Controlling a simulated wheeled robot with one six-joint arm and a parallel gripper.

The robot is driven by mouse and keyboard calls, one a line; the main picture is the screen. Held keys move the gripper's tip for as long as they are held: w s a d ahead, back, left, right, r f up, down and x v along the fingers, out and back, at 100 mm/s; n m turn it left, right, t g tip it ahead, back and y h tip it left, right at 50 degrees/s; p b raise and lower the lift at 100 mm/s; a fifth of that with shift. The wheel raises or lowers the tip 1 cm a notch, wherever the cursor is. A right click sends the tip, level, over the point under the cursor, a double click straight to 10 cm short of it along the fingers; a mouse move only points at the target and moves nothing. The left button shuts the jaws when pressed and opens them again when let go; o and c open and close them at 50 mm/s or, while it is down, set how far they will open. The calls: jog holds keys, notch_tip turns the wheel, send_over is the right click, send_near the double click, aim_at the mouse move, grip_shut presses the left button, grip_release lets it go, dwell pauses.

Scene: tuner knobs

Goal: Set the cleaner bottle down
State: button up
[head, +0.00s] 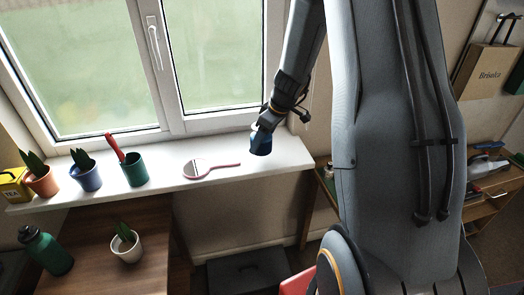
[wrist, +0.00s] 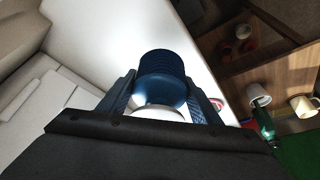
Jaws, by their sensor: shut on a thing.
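The blue thing between my fingers, which I take for the cleaner bottle (head: 261,144), is at the right end of the white windowsill (head: 225,155). In the wrist view it shows as a ribbed, rounded dark blue body (wrist: 163,75) with a white part nearer the gripper. My gripper (head: 268,122) points down and is shut on it, one finger on each side; the fingers (wrist: 163,106) also show in the wrist view.
A pink hand mirror (head: 210,168) lies left of the held thing. Further left stand a green pot (head: 134,171), a blue pot (head: 87,178), a terracotta pot (head: 42,184) and a yellow box (head: 13,187). The window (head: 120,65) is behind. A green bottle (head: 46,253) stands lower left.

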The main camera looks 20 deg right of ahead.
aim_at(262, 151)
jog(key=shift+f+p, duration=0.45)
jog(key=shift+f, duration=1.95)
jog(key=shift+f, duration=0.15)
jog(key=o, duration=1.3)
jog(key=shift+o, duration=0.2)
